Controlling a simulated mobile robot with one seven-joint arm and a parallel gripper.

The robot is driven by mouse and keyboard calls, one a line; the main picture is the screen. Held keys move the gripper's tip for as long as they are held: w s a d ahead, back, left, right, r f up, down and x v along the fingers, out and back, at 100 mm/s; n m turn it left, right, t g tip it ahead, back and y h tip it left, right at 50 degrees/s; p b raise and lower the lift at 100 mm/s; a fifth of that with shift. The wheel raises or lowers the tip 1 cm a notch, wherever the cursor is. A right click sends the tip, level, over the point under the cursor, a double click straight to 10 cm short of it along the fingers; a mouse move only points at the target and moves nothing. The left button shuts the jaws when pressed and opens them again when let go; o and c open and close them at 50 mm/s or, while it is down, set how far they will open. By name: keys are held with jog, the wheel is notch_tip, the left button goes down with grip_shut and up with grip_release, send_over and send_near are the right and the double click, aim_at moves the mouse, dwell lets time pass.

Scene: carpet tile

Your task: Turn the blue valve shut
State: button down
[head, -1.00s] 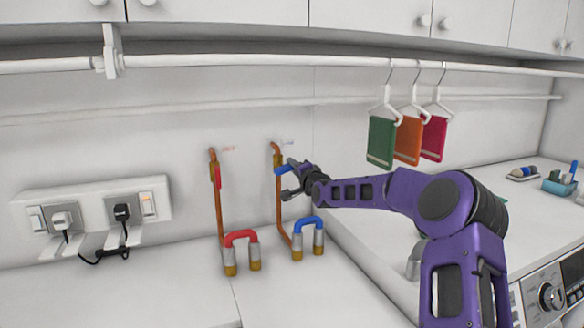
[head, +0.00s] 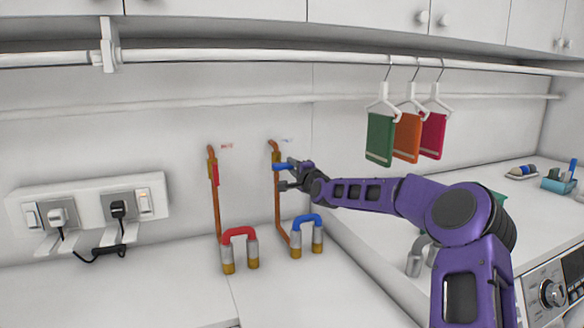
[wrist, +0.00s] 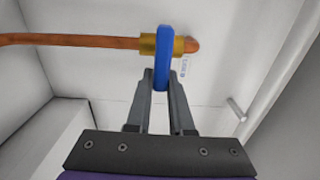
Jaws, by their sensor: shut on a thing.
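The blue valve is a flat blue lever (head: 282,167) on a brass body (head: 276,157) of a copper pipe on the wall. In the head view the lever sticks out roughly level, across the upright pipe. In the wrist view the lever (wrist: 163,45) runs crosswise to the pipe, its near end between my fingertips. My gripper (head: 290,177) comes in from the right and is shut on the lever; its fingers close on both sides of it in the wrist view (wrist: 161,88). Part of the lever is hidden by the fingers.
A second copper pipe with a red lever (head: 214,175) stands to the left. Red (head: 239,232) and blue (head: 306,219) hose bends rise from the counter below. Power sockets (head: 90,208) are at left, hanging cloths (head: 380,138) at right. The front counter is clear.

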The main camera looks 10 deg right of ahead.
jog(key=c, duration=0.8)
grip_release()
jog(key=s+d, duration=0.3)
jog(key=s, duration=1.4)
jog(key=shift+d+b, duration=0.2)
jog(key=shift+b, duration=0.2)
